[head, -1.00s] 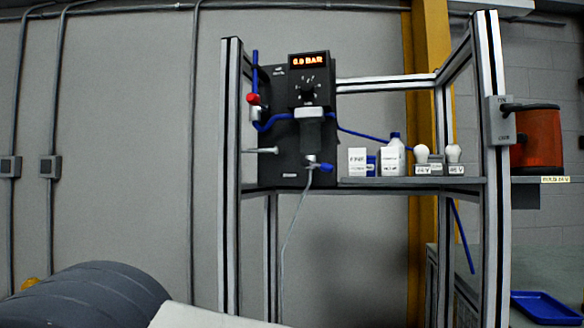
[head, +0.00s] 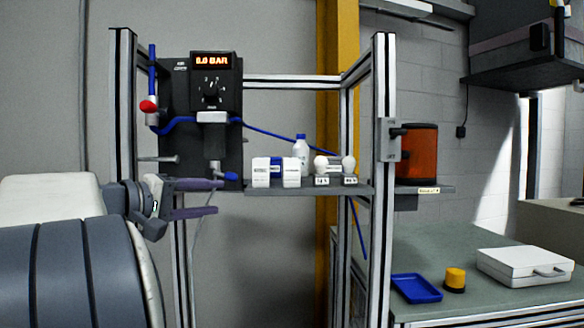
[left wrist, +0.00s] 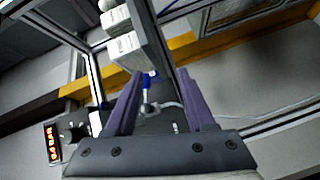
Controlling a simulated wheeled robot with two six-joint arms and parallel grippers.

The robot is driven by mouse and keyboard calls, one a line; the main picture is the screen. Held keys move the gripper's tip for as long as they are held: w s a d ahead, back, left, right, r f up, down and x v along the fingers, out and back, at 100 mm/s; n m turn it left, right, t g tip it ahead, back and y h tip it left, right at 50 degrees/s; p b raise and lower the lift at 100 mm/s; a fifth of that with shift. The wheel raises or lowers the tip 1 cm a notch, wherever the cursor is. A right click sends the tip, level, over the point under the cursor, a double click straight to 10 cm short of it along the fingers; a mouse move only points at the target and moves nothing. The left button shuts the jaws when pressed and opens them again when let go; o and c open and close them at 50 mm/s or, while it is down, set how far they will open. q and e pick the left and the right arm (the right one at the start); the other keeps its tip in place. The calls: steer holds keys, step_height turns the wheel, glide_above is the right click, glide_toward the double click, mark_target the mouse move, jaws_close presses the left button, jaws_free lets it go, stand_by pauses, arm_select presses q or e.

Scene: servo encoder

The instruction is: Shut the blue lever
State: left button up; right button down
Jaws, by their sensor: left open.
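The blue lever (head: 231,176) sits at the bottom of the black filter unit, under the gauge panel (head: 215,80) on the rack. Its handle points right in the head view. My left gripper (head: 218,197) is open and empty, just below and left of the lever in the head view. In the left wrist view the blue lever (left wrist: 146,82) shows between the purple fingers of the left gripper (left wrist: 160,73), nearer the finger on the left. I cannot tell whether a finger touches it. My right gripper is not in view.
A red-handled valve (head: 148,106) is on the blue line at the rack's left. White boxes (head: 261,172), a bottle (head: 301,150) and white knobs (head: 321,165) stand on the shelf right of the lever. A bench at right holds a blue tray (head: 416,288) and white case (head: 525,265).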

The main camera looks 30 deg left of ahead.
mark_target(227, 176)
arm_select(q)
step_height(227, 176, up, 3)
steer(key=s+a+t, duration=0.1)
steer(key=s+a, duration=0.1)
steer(key=shift+y, duration=0.3)
steer(key=w+p, duration=0.1)
steer(key=w, duration=0.2)
steer(key=w+p, duration=0.2)
steer(key=w, duration=0.1)
steer(key=w+d+p, duration=0.1)
steer(key=w+p, duration=0.1)
steer(key=w, duration=0.1)
steer(key=shift+r, duration=0.25)
steer(key=shift+w+f, duration=0.15)
steer(key=shift+w, duration=0.45)
jaws_close()
